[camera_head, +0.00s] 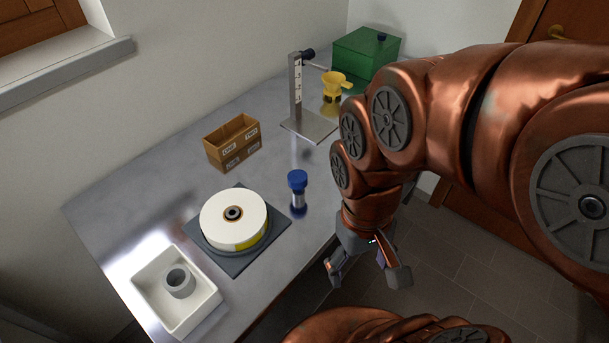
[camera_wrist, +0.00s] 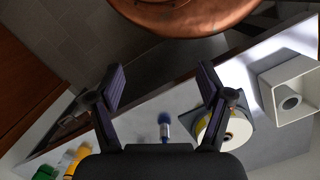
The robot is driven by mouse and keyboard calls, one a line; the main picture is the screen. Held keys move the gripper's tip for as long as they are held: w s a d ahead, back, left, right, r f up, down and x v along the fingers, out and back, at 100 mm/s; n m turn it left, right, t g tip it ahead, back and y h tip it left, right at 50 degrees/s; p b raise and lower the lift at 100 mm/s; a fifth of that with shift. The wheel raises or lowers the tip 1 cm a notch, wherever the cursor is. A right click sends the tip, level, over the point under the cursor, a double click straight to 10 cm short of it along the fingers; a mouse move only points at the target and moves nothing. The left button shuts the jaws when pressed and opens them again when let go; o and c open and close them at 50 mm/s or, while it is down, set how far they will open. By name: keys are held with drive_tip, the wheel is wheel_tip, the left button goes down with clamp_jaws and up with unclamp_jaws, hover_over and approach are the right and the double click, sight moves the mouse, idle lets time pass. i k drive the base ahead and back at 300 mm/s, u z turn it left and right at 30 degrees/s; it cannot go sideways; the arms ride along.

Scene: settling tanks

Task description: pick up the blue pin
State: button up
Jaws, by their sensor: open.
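The blue pin (camera_head: 298,192) stands upright on the grey metal table (camera_head: 150,196), with a wide blue cap, a pale shiny middle and a blue foot. It also shows in the wrist view (camera_wrist: 164,124), low in the picture between my fingers. My gripper (camera_head: 368,279) is open and empty, to the right of and apart from the pin, off the table's front edge in the head view. In the wrist view my two fingers (camera_wrist: 161,88) are spread wide with nothing between their tips.
A white disc (camera_head: 249,208) lies on a dark square mat left of the pin. A white square tray (camera_head: 205,307) holds a grey ring. Behind are a wooden box (camera_head: 214,147), a stand (camera_head: 296,92), a yellow cup (camera_head: 333,88) and a green box (camera_head: 361,58).

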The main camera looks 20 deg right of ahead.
sight(298, 180)
drive_tip(key=u, duration=3.1)
drive_tip(key=k, duration=1.8)
drive_tip(key=u, duration=0.2)
